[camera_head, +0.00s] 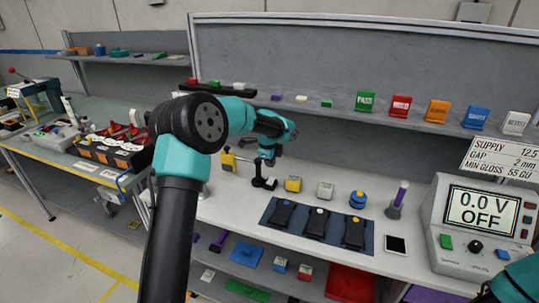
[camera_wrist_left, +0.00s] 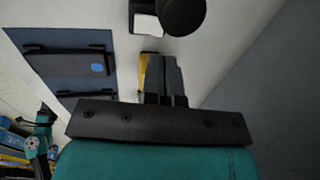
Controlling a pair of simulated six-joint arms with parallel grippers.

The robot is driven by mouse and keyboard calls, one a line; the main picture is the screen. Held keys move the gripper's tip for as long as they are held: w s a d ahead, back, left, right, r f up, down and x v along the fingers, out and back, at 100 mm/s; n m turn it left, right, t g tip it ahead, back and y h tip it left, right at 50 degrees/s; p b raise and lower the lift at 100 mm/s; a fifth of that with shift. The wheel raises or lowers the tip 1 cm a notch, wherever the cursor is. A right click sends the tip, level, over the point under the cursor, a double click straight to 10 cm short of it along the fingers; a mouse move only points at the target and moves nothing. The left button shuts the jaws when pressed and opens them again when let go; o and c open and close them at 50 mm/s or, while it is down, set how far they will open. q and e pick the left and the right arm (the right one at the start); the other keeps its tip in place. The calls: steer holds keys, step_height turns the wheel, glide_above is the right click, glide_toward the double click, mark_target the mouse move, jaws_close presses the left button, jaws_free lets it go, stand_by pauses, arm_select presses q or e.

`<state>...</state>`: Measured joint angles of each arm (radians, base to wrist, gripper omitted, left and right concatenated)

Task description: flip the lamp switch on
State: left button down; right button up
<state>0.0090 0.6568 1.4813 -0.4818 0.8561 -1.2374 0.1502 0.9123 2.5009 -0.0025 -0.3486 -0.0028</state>
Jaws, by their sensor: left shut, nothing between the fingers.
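My left gripper (camera_head: 267,161) is shut and empty, above the back left of the white bench. In the left wrist view its fingers (camera_wrist_left: 163,75) are together. A small black stand with a round part (camera_head: 269,184) is just below it. A black round part (camera_wrist_left: 183,12) also shows at the top of the left wrist view, ahead of the fingertips, beside a dark piece with a white square (camera_wrist_left: 146,23). I cannot tell which part is the lamp switch. Of my right arm only a teal part shows at the lower right; its gripper is out of view.
A yellow block (camera_head: 293,184), a pale block (camera_head: 325,191) and a blue knob (camera_head: 358,200) stand in a row. A dark blue mat (camera_head: 267,214) holds black modules. The supply box (camera_head: 449,252) reads 0.0 V OFF. A shelf (camera_head: 345,108) with coloured cards runs behind.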

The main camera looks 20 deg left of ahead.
mark_target(271, 178)
arm_select(q)
steer(key=f, duration=0.3)
steer(key=w+f, duration=0.1)
steer(key=f, duration=0.2)
steer(key=shift+w+f, duration=0.15)
steer(key=shift+f, duration=0.2)
steer(key=shift+a, duration=0.15)
